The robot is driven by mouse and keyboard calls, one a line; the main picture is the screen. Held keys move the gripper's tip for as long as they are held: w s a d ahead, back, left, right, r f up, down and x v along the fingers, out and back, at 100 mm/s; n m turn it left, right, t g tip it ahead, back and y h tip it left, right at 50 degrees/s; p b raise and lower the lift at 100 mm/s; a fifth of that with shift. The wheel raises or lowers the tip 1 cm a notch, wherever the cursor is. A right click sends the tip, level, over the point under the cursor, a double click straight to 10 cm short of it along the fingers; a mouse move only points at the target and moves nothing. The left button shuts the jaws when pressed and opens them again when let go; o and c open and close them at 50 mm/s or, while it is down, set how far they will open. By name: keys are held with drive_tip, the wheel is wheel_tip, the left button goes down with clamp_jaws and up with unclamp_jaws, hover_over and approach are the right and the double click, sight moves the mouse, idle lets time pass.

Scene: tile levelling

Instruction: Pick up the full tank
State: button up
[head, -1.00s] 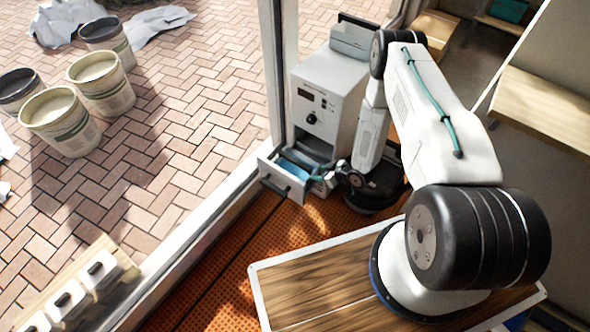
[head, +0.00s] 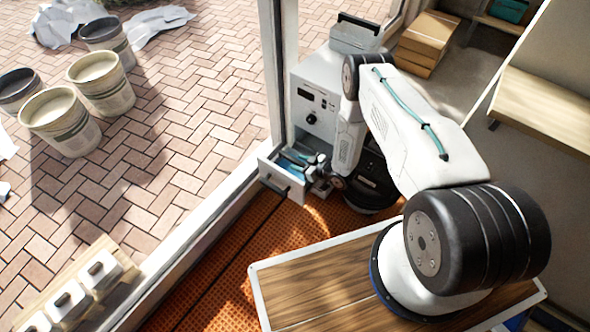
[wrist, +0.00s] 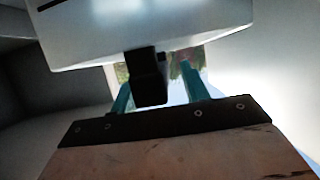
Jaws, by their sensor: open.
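The tank (head: 271,171) is a white drawer-like box with a black handle on its front. It sticks out from the bottom of the white machine (head: 318,78), with blue inside. My gripper (head: 303,157) is at the tank's open top, and its wrist partly hides the tank's right side. In the wrist view, two teal fingers of my gripper (wrist: 157,92) stand apart. A black block-like part (wrist: 148,78) on a white surface shows between them, nearer the left finger. I cannot tell whether they touch it.
A window post (head: 272,70) and low sill stand close left of the machine. Cardboard boxes (head: 428,42) lie behind at right, near a wooden shelf (head: 545,105). Orange matting (head: 240,250) covers the floor. Several buckets (head: 62,122) stand on the brick paving outside.

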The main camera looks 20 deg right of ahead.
clamp_jaws()
drive_tip(key=shift+w, duration=0.1)
idle(1.3)
